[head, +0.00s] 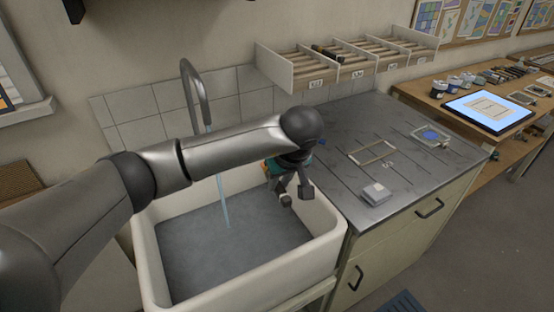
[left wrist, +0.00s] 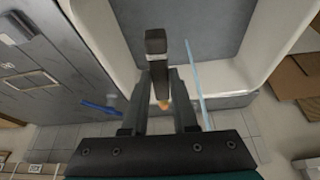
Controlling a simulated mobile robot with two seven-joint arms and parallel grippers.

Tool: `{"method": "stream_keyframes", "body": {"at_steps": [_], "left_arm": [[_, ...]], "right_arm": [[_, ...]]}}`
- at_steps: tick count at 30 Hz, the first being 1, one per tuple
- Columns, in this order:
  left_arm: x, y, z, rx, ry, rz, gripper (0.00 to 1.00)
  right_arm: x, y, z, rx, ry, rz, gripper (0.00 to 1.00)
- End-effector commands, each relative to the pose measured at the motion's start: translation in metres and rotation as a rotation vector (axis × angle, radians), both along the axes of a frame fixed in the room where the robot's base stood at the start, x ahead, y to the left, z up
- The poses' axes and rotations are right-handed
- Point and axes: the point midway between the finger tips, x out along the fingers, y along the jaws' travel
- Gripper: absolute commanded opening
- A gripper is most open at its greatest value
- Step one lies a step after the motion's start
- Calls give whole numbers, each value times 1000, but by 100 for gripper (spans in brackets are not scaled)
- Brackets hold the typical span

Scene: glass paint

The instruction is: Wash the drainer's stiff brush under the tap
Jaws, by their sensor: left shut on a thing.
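My left gripper (head: 287,194) hangs over the right side of the white sink (head: 338,238). In the left wrist view its fingers (left wrist: 158,98) are closed around a dark brush (left wrist: 156,42) with a pale band below its blocky dark head. A small orange spot shows between the fingers. The tap (head: 187,88) is an arched grey spout at the back of the sink. A thin stream of water (head: 221,190) falls from it, left of the gripper. The brush appears apart from the stream (left wrist: 196,75). My right gripper is not in view.
The grey grooved drainer (head: 345,120) right of the sink carries a thin wooden frame (head: 372,152), a pale block (head: 376,192) and a small plate with blue (head: 431,135). A blue stick (left wrist: 100,108) lies near the sink. A slotted rack (head: 275,68) hangs behind.

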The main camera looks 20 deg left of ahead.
Motion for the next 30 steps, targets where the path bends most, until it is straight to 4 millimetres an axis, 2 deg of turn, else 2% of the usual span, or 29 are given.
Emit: {"method": "stream_keyframes", "body": {"at_steps": [1, 6, 13, 30], "left_arm": [[2, 2, 6, 1, 1, 38, 0], [5, 5, 6, 0, 1, 111, 0], [6, 17, 2, -2, 1, 121, 0], [9, 73, -10, -1, 1, 119, 0]], "right_arm": [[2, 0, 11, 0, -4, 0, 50], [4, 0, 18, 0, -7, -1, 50], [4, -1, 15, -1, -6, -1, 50], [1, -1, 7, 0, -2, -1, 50]]}}
